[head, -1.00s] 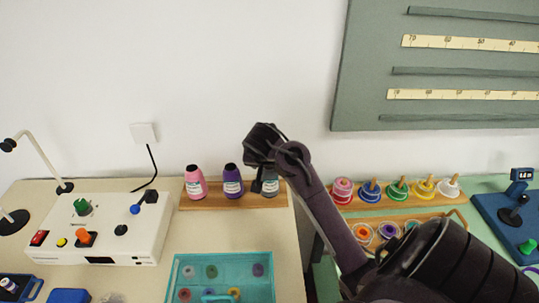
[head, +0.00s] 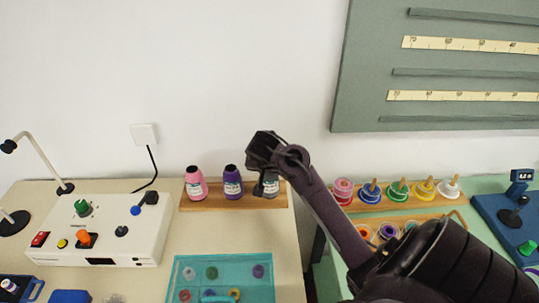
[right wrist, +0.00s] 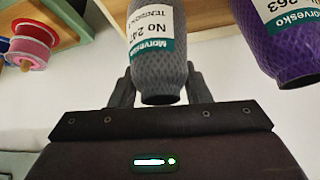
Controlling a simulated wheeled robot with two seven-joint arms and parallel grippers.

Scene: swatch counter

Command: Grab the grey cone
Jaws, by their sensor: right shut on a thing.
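The grey cone (head: 271,188) is at the right end of a wooden rack (head: 215,204), beside a purple cone (head: 232,183) and a pink cone (head: 195,184). My right gripper (head: 265,182) is at the grey cone, coming from above and partly covering it. In the right wrist view the grey cone (right wrist: 155,50) with its white and teal label stands between the two fingers, which are shut on it. The purple cone (right wrist: 285,40) is close to its right there. I cannot tell whether the grey cone's base touches the rack. My left gripper is not in view.
A white control box (head: 100,226) and a teal tray (head: 222,258) stand on the left counter. Ribbon spools (head: 398,188) are on racks to the right, under my right arm. A grey board (head: 440,68) hangs on the wall.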

